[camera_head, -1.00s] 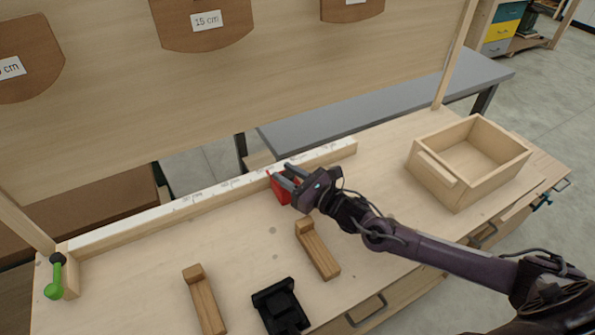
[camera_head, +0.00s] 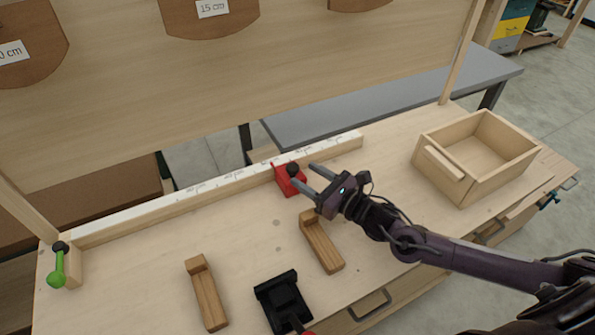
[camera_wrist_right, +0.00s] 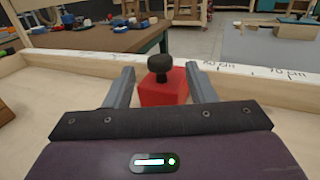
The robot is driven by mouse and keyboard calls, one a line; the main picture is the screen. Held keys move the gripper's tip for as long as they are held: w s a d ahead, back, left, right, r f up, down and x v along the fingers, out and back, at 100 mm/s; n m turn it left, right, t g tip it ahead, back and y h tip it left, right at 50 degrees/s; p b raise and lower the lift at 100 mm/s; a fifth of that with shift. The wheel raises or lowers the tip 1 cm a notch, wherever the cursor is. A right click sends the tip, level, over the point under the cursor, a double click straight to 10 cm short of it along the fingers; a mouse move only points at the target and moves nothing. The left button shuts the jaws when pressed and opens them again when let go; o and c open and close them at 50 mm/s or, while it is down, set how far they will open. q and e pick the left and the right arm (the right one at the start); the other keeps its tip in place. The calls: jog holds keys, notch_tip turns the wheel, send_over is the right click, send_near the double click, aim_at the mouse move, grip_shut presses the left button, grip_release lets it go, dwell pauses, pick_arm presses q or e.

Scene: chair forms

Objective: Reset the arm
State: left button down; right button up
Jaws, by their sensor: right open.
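My right gripper (camera_head: 304,176) is open and empty, reaching in from the right over the workbench. A red block with a black knob (camera_head: 289,180) stands against the white measuring rail, just beyond my right fingertips. In the right wrist view the red block (camera_wrist_right: 163,92) shows between and ahead of the two open fingers (camera_wrist_right: 160,85), and I see no grip on it.
The white measuring rail (camera_head: 215,185) runs along the bench's back. Two wooden L-shaped pieces (camera_head: 207,295) (camera_head: 322,245) lie in front. An open wooden box (camera_head: 450,185) stands at right. A green handle (camera_head: 58,268) is at the far left. The bench between the rail and the left wooden piece is clear.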

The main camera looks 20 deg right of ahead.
jog(key=shift+v, duration=1.15)
jog(key=shift+r, duration=0.1)
